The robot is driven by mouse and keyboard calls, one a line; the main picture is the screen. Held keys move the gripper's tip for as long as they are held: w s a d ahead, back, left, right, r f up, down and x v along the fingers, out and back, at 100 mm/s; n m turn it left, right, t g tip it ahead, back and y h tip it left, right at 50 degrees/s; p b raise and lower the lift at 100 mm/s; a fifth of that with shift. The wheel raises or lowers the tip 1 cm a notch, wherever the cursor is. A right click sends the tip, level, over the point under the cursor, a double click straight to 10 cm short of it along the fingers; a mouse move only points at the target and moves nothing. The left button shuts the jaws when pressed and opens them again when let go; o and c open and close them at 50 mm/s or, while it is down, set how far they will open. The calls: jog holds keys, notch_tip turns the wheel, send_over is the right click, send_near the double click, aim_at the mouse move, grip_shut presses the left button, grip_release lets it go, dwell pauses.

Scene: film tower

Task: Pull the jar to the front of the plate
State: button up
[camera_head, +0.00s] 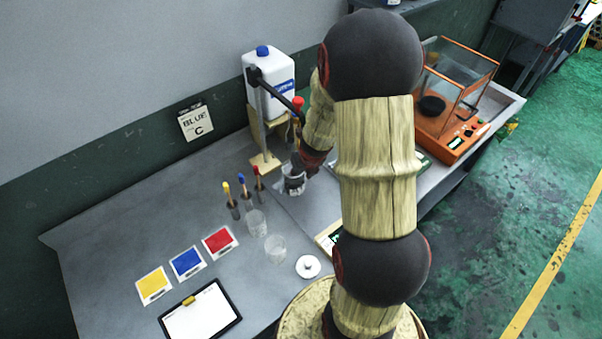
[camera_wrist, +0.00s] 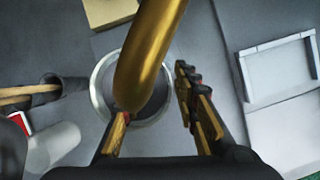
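A clear jar (camera_head: 294,184) stands on the grey plate (camera_head: 318,208), near the foot of the stand. In the wrist view the jar's round rim (camera_wrist: 98,72) shows from above, with a gold rod crossing in front of it. My gripper (camera_head: 303,164) is at the jar in the head view, partly hidden by my arm. In the wrist view my gripper (camera_wrist: 160,128) has its fingers apart. The left finger overlaps the jar's near side and the right finger is to the right of the rim. I cannot tell whether either touches the jar.
A stand (camera_head: 264,125) and white jug (camera_head: 268,80) rise behind the jar. A white round lid (camera_head: 308,266) lies in front. An orange balance (camera_head: 450,125) is at the right.

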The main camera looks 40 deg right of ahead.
jog(key=c, duration=0.6)
grip_shut()
